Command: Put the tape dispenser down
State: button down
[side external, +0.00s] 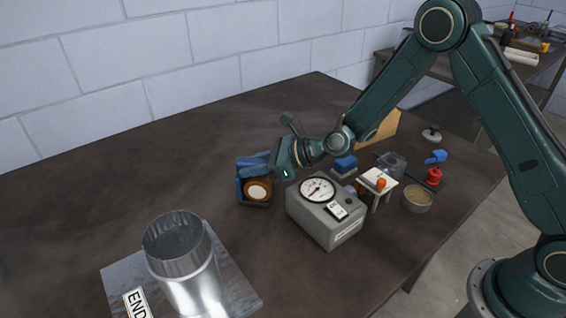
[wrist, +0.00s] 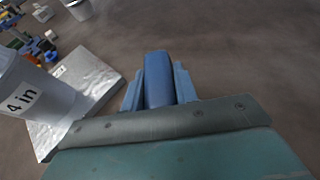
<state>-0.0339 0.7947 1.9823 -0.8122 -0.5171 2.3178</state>
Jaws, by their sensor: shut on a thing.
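The blue tape dispenser (side external: 242,190) with a brown tape roll is at the middle of the bench, left of the gauge box. My gripper (side external: 268,164) reaches it from the right and is shut on it. In the wrist view, the blue handle of the tape dispenser (wrist: 158,78) lies between the two fingers of my gripper (wrist: 159,92). The dispenser looks upright and close to the bench top. I cannot tell whether its underside touches the bench. The jaws partly hide its upper part.
A grey gauge box (side external: 322,215) stands close to its right. A metal duct (side external: 185,270) stands on a plate (side external: 240,290) at front left. A small white stand (side external: 377,181), tin (side external: 417,200) and red bottle (side external: 434,176) crowd the right.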

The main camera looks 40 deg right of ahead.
jog(key=c, duration=1.1)
grip_release()
jog(key=shift+f, duration=0.1)
jog(key=v, duration=1.2)
